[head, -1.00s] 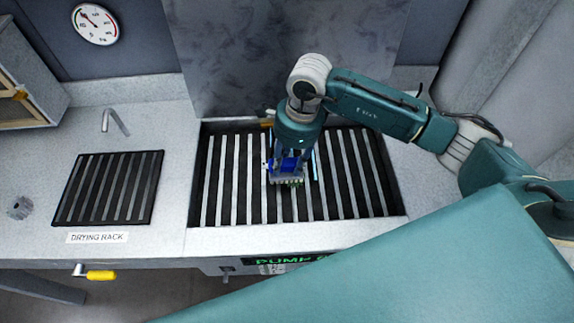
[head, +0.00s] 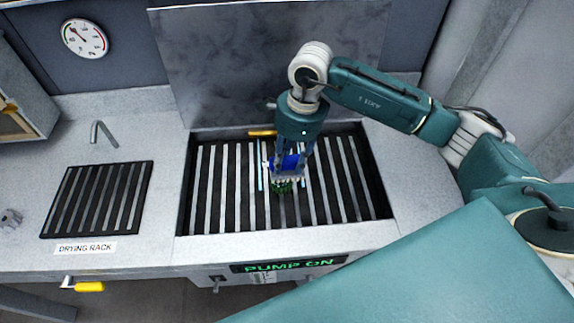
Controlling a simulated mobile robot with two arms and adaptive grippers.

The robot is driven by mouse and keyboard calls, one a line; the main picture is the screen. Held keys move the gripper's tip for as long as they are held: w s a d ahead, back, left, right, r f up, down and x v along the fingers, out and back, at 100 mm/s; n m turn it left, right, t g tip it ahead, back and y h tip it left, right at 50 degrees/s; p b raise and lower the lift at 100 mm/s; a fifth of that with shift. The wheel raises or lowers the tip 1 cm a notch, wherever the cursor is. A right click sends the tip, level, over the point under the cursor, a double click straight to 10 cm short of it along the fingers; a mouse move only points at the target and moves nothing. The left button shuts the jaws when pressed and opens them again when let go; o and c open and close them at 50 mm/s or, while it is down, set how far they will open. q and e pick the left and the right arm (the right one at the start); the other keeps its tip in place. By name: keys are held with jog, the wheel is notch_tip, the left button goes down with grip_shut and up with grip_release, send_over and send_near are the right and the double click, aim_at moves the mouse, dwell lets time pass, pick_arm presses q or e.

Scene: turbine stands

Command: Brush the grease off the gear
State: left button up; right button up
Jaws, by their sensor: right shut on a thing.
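My right gripper (head: 287,160) points down over the slatted basin (head: 215,180), shut on a blue object (head: 285,163), which looks like the brush. Below the blue part are a pale toothed strip and a green tuft (head: 287,187), just over or touching the slats. I cannot tell whether the green is bristles or grease. I see no clear gear under the gripper; it may be hidden there. A small grey round piece (head: 11,219) with a dark hole lies at the far left of the counter and may be a gear. My left gripper is not in view.
An orange piece (head: 262,133) is at the basin's back edge. A yellow handle (head: 89,286) and a lit "PUMP ON" sign (head: 290,265) are in front.

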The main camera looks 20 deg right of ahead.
jog(key=shift+r, duration=0.65)
jog(key=shift+d+r+p, duration=0.15)
jog(key=shift+r+p, duration=0.35)
jog(key=shift+r, duration=0.25)
jog(key=shift+r+p, duration=0.3)
jog(key=shift+r, duration=0.6)
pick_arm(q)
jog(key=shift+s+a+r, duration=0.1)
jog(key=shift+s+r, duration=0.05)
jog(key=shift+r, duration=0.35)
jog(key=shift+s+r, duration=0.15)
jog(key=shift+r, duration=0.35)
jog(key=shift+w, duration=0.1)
pick_arm(e)
jog(key=shift+f, duration=0.1)
